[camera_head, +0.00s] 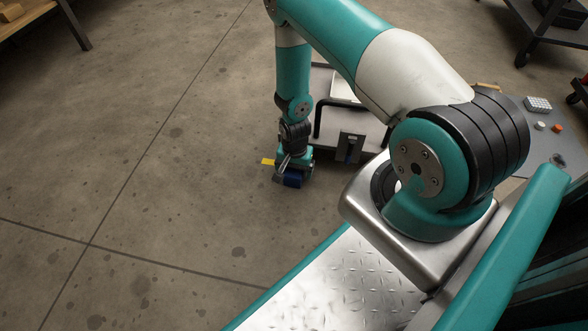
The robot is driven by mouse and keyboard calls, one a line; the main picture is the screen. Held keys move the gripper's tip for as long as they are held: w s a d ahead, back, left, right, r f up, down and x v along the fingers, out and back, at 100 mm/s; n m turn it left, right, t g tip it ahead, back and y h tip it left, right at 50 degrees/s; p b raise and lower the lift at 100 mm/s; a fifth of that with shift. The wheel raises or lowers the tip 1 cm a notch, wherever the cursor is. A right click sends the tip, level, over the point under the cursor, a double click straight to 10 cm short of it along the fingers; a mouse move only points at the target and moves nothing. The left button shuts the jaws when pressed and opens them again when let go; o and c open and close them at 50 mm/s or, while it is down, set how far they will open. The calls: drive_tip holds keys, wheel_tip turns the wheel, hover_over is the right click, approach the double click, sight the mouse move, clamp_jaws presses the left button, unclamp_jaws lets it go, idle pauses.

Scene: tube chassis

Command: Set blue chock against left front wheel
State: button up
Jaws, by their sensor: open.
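The blue chock (292,181) is a small dark blue block low at the end of my arm, close above or on the floor; I cannot tell which. My gripper (292,171) points down right at it and is open, with the chock at its fingers. The tube chassis (319,122) with its black bent tube and pale top stands just behind and right of my gripper. The left front wheel cannot be made out clearly; my arm and gripper hide that corner. I cannot tell whether the chock touches a wheel.
A small yellow piece (267,162) shows left of my gripper. A grey panel with buttons (541,126) is at the right. A wooden bench (25,15) is at top left, a dark cart (535,35) at top right. The concrete floor (130,150) on the left is clear.

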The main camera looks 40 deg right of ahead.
wheel_tip(320, 180, up, 18)
drive_tip(key=p, duration=1)
drive_tip(key=w+a+r+n+t+y+p, duration=0.1)
drive_tip(key=a+r+n+p, duration=0.4)
drive_tip(key=r, duration=0.9)
drive_tip(key=a+r+n+y, duration=0.1)
drive_tip(key=a+r+n, duration=0.2)
drive_tip(key=a+r, duration=0.8)
drive_tip(key=s+a+r+n+y+p, duration=0.1)
drive_tip(key=s+a+r+n+p, duration=0.3)
drive_tip(key=s+r, duration=0.6)
drive_tip(key=s+a+r+n+y, duration=0.1)
drive_tip(key=s+r+n, duration=0.55)
drive_tip(key=r, duration=0.75)
wheel_tip(320, 180, up, 38)
drive_tip(key=p, duration=3.8)
drive_tip(key=shift+s+a+f+g, duration=0.15)
drive_tip(key=shift+s+f+g, duration=0.05)
drive_tip(key=shift+s+g, duration=0.2)
